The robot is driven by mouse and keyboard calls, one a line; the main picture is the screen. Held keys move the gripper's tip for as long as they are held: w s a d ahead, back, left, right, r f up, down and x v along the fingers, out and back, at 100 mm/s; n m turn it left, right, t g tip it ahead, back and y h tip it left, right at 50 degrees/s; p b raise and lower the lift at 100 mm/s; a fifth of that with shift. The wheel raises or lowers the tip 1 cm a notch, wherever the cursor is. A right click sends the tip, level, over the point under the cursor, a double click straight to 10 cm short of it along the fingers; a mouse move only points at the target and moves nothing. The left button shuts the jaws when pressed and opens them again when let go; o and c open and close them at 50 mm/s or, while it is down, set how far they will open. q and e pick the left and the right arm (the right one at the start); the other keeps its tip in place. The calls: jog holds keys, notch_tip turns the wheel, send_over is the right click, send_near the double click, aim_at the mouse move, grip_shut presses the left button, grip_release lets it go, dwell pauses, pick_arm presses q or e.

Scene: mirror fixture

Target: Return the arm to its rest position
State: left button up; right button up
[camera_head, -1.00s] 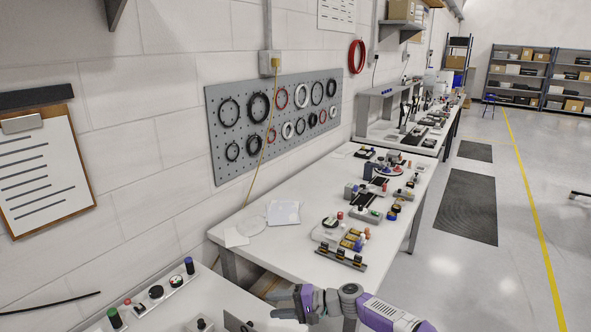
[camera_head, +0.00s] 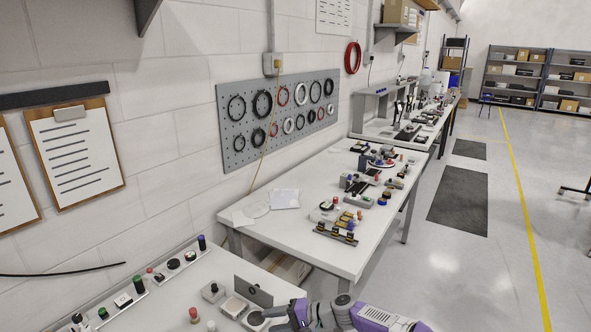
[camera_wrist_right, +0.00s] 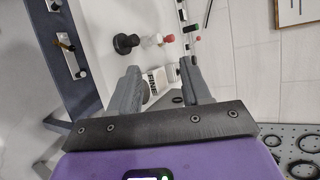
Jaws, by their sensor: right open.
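My right arm, purple and grey, comes in at the bottom of the head view. Its gripper (camera_head: 276,316) is low over the right end of the near white table (camera_head: 165,308). In the right wrist view the two grey fingers of my right gripper (camera_wrist_right: 160,86) stand apart, with nothing held between them. Beyond the fingers are a black knob (camera_wrist_right: 125,43), a white knob (camera_wrist_right: 151,40) and a red knob (camera_wrist_right: 168,38). My left gripper is not in view.
A strip with several knobs (camera_head: 175,264) runs along the wall. A second white table (camera_head: 275,228) stands beyond.

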jog(key=s+d+f+h+b, duration=0.1)
jog(key=s+d+f+h, duration=0.1)
jog(key=s+f, duration=0.45)
jog(key=s+d+f+g+h+b, duration=0.1)
jog(key=s+f+h+b, duration=0.15)
jog(key=f, duration=0.65)
jog(key=s+d+f+h+b, duration=0.1)
jog(key=s+d+f, duration=0.1)
jog(key=s+f, duration=0.45)
jog(key=s+d+f+h+b, duration=0.1)
jog(key=s+d+f, duration=0.3)
jog(key=s, duration=0.4)
jog(key=s+d+f+n+h+b, duration=0.1)
jog(key=s+d+f+h, duration=0.2)
jog(key=s+d+f, duration=0.2)
jog(key=s+d, duration=0.1)
jog(key=s, duration=0.2)
jog(key=shift+s+d+f+n+b, duration=0.15)
jog(key=shift+d+n+b, duration=0.15)
jog(key=shift+b, duration=0.05)
jog(key=shift+c, duration=0.5)
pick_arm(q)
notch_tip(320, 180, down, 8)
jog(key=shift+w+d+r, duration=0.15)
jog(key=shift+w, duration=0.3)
